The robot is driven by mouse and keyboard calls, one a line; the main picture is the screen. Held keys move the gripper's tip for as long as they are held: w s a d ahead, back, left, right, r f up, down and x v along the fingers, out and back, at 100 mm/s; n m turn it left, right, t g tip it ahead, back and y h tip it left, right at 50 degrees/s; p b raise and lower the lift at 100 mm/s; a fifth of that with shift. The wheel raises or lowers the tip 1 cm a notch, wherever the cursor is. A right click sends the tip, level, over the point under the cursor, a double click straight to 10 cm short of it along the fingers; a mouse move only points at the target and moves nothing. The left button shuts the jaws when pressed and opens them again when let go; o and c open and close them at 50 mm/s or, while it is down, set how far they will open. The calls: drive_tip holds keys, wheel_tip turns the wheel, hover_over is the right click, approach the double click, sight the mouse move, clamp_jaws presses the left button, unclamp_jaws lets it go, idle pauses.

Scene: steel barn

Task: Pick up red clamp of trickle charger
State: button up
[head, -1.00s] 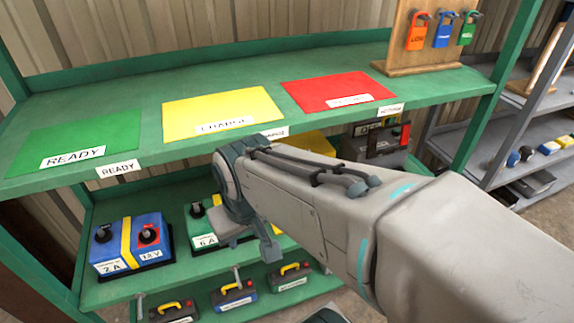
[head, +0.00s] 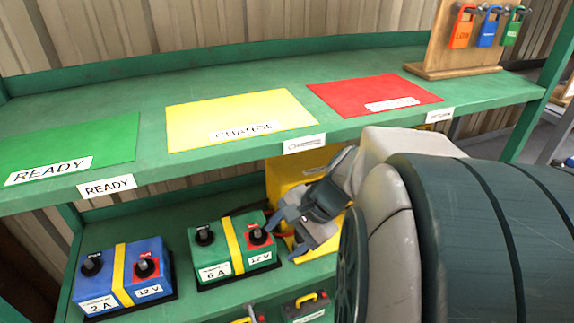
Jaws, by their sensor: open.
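A blue charger box (head: 117,277) with a yellow stripe, marked 2 A and 12 V, stands on the lower green shelf at the left. Its small name print is too small to read. A black-handled clamp (head: 92,264) sits on its left half, and another dark clamp (head: 145,266) on its red patch at the right. A green box (head: 219,262) marked 6 A and 12 V stands to its right, with the same layout. My gripper (head: 281,232) is open and empty, just right of the green box, in front of a yellow unit (head: 288,178). It is well right of the blue box.
The upper shelf (head: 150,110) overhangs the boxes and carries green (head: 80,145), yellow (head: 240,112) and red (head: 372,93) mats. A wooden lock board (head: 452,50) stands at the right. Yellow-handled cases (head: 308,305) are below. My arm hides the lower right.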

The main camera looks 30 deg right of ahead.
drive_tip(key=s+d+f+m+t+h+b, duration=0.1)
drive_tip(key=d+f+m+t+h+b, duration=0.35)
drive_tip(key=d+m, duration=0.85)
drive_tip(key=s+d+f+m+t+h+b, duration=0.2)
drive_tip(key=d+f+m+t+b, duration=0.65)
drive_tip(key=d, duration=0.75)
drive_tip(key=w+g, duration=0.1)
drive_tip(key=w, duration=0.1)
drive_tip(key=w+m, duration=0.1)
drive_tip(key=w, duration=0.2)
drive_tip(key=w+f+g, duration=0.1)
drive_tip(key=w, duration=0.1)
drive_tip(key=shift+w+d+f+m+g+p, duration=0.1)
drive_tip(key=shift+w+d+m+g+p, duration=0.1)
drive_tip(key=shift+m+g+p, duration=0.15)
drive_tip(key=shift+a+b+x, duration=0.1)
drive_tip(key=shift+b+x, duration=0.2)
drive_tip(key=shift+x, duration=1.05)
drive_tip(key=shift+a+b+x, duration=0.15)
drive_tip(key=shift+b+x, duration=0.15)
drive_tip(key=shift+x, duration=1.05)
drive_tip(key=c, duration=1.1)
